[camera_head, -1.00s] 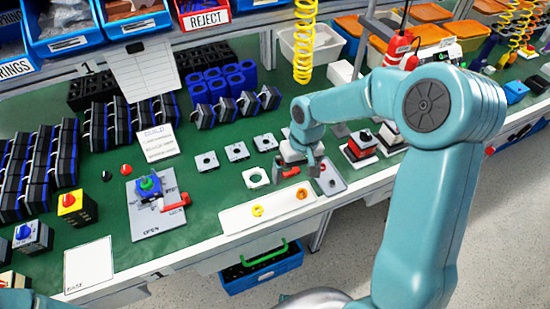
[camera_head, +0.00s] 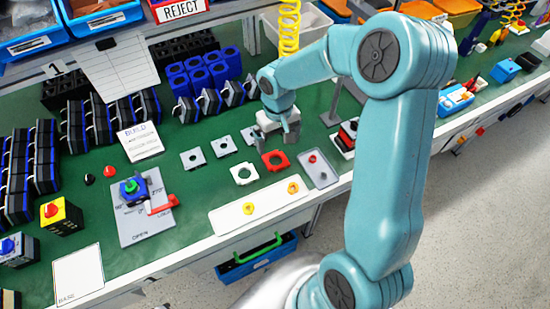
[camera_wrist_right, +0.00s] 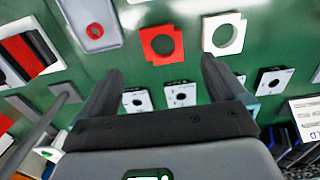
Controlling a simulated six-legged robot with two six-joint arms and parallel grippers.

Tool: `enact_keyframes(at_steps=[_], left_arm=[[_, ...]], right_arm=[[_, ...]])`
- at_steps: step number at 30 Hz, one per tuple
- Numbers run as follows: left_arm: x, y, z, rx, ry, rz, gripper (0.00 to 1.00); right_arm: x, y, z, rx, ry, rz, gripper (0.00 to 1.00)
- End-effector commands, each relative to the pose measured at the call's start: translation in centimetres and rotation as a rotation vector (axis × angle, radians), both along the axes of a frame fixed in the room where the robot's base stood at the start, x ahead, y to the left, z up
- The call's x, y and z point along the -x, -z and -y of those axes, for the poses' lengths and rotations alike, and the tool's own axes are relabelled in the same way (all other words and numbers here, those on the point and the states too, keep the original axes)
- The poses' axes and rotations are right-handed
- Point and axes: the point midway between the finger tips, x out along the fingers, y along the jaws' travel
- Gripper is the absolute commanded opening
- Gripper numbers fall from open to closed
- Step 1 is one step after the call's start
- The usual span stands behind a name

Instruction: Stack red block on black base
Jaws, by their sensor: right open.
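A flat red square block with a round hole (camera_head: 275,160) lies on the green bench top, right of a white square plate with a hole (camera_head: 244,174). The red block also shows in the wrist view (camera_wrist_right: 158,31), beyond my fingertips and apart from them. My right gripper (camera_head: 283,128) is just behind the red block, open and empty; its spread fingers show in the wrist view (camera_wrist_right: 160,70). I cannot tell which part is the black base. A stack with red, black and white layers (camera_head: 346,136) stands at the right, partly hidden by my right arm. My left gripper is not in view.
Grey plates with black centres (camera_head: 192,158) lie in a row behind the white plate. A white panel with yellow pieces (camera_head: 225,214) lies in front. Dark housings (camera_head: 75,128) fill the left back.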

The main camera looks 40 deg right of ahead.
Motion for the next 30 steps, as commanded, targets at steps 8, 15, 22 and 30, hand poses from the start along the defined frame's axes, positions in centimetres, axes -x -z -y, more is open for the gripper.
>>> enact_keyframes(at_steps=[8,15,22,30], left_arm=[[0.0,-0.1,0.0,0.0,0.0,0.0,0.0],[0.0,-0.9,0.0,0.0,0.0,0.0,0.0],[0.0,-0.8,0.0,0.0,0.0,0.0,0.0],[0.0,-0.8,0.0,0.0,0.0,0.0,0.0]], right_arm=[[-0.1,3.5,0.1,-0.001,-0.001,0.0,0.98],[-0.6,6.7,-0.1,-0.003,-0.003,-0.003,0.98],[-0.8,8.7,0.0,-0.002,-0.004,0.002,0.98],[-0.8,8.7,0.0,-0.002,-0.004,0.002,0.65]])
